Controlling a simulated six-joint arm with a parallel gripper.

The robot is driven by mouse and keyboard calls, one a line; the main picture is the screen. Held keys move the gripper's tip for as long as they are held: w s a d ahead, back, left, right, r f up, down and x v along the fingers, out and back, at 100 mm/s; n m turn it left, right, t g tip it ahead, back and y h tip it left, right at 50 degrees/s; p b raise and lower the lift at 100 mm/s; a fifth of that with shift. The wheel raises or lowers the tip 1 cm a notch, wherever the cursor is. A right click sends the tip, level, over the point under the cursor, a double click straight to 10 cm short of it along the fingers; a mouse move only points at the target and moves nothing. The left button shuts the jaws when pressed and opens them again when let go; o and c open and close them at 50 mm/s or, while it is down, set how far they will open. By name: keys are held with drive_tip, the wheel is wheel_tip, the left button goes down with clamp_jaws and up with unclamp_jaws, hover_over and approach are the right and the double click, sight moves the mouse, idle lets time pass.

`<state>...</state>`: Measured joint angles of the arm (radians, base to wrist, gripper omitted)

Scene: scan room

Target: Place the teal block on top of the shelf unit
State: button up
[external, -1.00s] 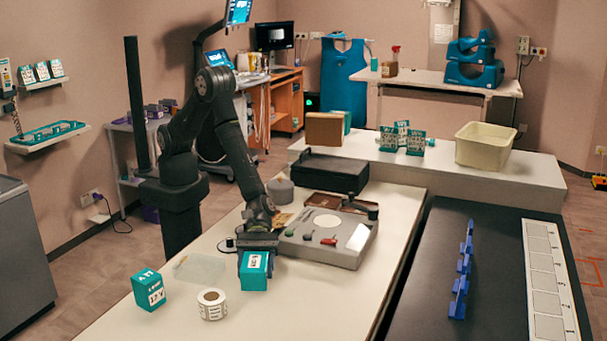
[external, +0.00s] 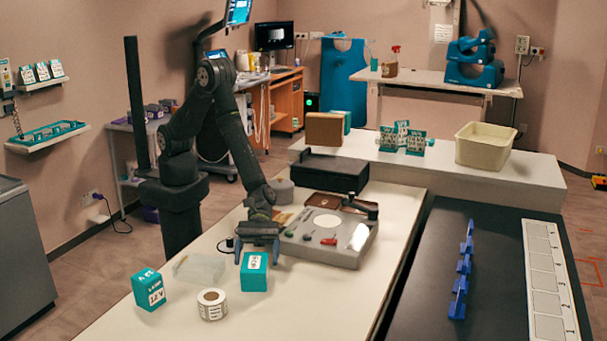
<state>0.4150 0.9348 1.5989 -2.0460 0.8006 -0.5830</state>
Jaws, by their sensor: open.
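A teal block with a white label (external: 254,276) stands on the pale table, left of the grey instrument tray. My gripper (external: 257,257) is open just above and behind this block, with a dark blue finger on each side of its top. I see no grip on it, and contact is hard to tell. A second teal block with a white label (external: 148,291) stands farther left on the table. A grey shelf unit (external: 122,165) with small boxes stands against the left wall, behind my arm. Whether it is the shelf unit of the task is unclear.
A label roll (external: 212,304) and a clear tray (external: 198,267) stand near the block. The grey instrument tray (external: 318,258) is close on the right. A raised white bench (external: 480,177) holds boxes and a cream bin (external: 484,145). The table front is clear.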

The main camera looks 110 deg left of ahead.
drive_tip(key=shift+o, duration=0.4)
drive_tip(key=v, duration=0.8)
